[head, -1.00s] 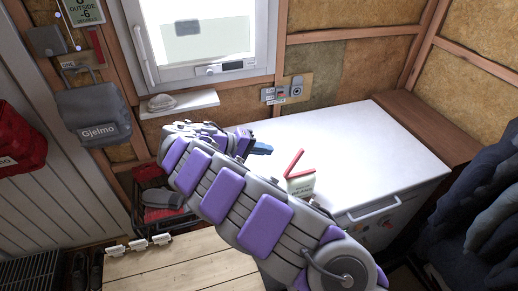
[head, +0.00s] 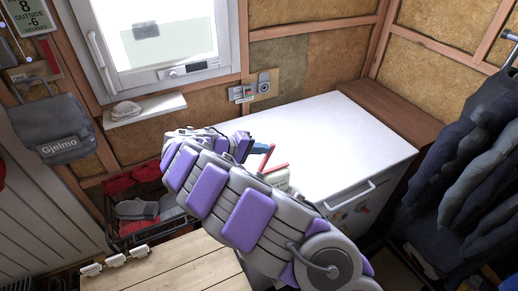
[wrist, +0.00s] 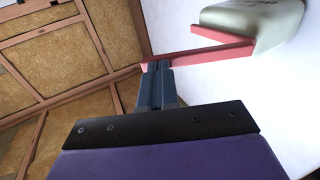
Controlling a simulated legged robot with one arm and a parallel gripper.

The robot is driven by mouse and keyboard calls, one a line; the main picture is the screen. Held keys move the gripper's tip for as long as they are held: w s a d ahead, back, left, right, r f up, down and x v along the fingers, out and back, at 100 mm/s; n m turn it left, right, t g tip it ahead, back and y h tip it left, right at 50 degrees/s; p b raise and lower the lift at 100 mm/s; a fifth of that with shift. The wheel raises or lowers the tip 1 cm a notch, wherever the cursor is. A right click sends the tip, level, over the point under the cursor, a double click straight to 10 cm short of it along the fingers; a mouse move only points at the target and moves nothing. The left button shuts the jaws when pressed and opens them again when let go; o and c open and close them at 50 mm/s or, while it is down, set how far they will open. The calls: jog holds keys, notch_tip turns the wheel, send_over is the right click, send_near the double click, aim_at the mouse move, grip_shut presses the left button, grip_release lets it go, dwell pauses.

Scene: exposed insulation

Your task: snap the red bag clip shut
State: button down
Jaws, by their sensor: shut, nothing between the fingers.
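The red bag clip (head: 267,157) stands open in a V on a pale bag (head: 277,181) on the white top, partly hidden behind my arm in the head view. In the wrist view one long red clip arm (wrist: 200,53) crosses just ahead of my fingertips, and the other arm (wrist: 221,35) lies against the bag (wrist: 262,20). My gripper (head: 261,148) has its blue fingers shut and empty. In the wrist view the fingertips (wrist: 157,66) overlap the free end of the long clip arm; I cannot tell whether they touch it.
The white chest top (head: 345,130) is clear to the right of the clip. A wall panel with switches (head: 250,92) and a window shelf (head: 144,110) lie behind. A dark crate (head: 150,233) and a wooden bench (head: 180,268) stand to the left. Dark coats (head: 475,160) hang at right.

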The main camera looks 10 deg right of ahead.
jog(key=shift+d, duration=0.1)
jog(key=shift+w+d+y+p, duration=0.15)
jog(key=shift+d+y+p, duration=0.45)
jog(key=shift+y+p, duration=0.1)
jog(key=shift+w+d+g+y+p, duration=0.15)
jog(key=shift+d+g+y+p, duration=0.25)
jog(key=shift+d+y+p, duration=0.35)
jog(key=d+f+y+p, duration=0.1)
jog(key=p, duration=0.1)
jog(key=w+d+f+y+p, duration=0.1)
jog(key=d+y+p, duration=0.1)
jog(key=d+g+y+p, duration=0.1)
jog(key=y+p, duration=0.1)
jog(key=shift+w+d+f, duration=0.15)
jog(key=shift+d+f, duration=0.05)
jog(key=shift+f, duration=0.2)
jog(key=shift+w+d+f+g+y+p, duration=0.1)
jog(key=shift+d+f+g+y+p, duration=0.1)
jog(key=shift+d+f+y+p, duration=0.3)
jog(key=shift+w+d+f+g+y+p, duration=0.1)
jog(key=shift+d+f+g+y+p, duration=0.15)
jog(key=shift+f+y+p, duration=0.35)
jog(key=shift+d+f, duration=0.4)
jog(key=shift+f, duration=0.25)
jog(key=shift+a, duration=0.2)
